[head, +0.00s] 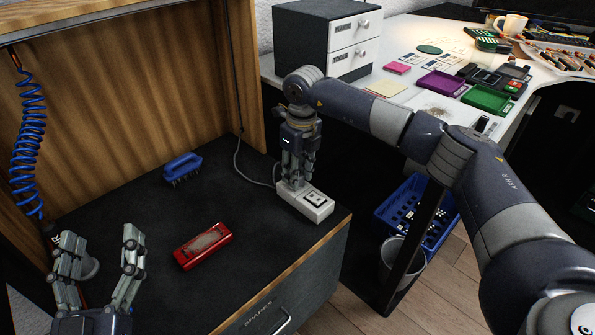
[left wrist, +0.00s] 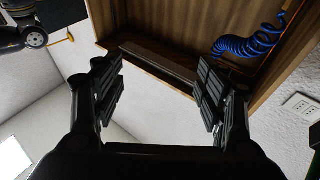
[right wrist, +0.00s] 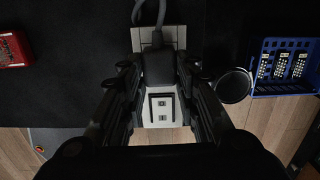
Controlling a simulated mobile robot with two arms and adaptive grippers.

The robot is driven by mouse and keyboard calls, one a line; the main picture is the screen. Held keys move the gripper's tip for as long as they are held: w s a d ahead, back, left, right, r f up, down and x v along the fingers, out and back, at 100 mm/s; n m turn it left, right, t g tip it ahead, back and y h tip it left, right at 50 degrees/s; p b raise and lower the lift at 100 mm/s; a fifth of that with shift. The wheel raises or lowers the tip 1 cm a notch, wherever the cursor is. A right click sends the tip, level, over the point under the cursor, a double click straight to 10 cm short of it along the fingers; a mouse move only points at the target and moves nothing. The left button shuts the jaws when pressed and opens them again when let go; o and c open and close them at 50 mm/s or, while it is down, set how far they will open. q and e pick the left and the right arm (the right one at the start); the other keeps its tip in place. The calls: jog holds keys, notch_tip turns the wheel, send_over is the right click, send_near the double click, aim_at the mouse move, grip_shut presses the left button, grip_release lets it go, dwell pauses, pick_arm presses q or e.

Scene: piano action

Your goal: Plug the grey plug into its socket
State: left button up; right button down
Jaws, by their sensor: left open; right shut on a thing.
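The grey plug (right wrist: 158,67) is between the fingers of my right gripper (right wrist: 158,80) in the right wrist view, its grey cable running off toward the top.
A red box (head: 203,246) and a blue brush (head: 182,168) lie on the dark cabinet top, with clear surface around them. A blue coiled hose (head: 28,140) hangs at left. A blue crate (head: 440,222) and a grey bin (head: 402,262) stand below, right of the cabinet.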

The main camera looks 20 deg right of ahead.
pick_arm(q)
jog(key=shift+w+a+f+g, duration=0.1)
jog(key=shift+f+g, duration=0.5)
jog(key=shift+f, duration=0.5)
jog(key=shift+r, duration=0.3)
pick_arm(e)
jog(key=shift+f, duration=0.15)
jog(key=c, duration=1.1)
grip_release()
jog(key=r, duration=1.2)
jog(key=shift+s+d, duration=0.2)
jog(key=shift+s, duration=0.2)
jog(key=shift+f, duration=0.15)
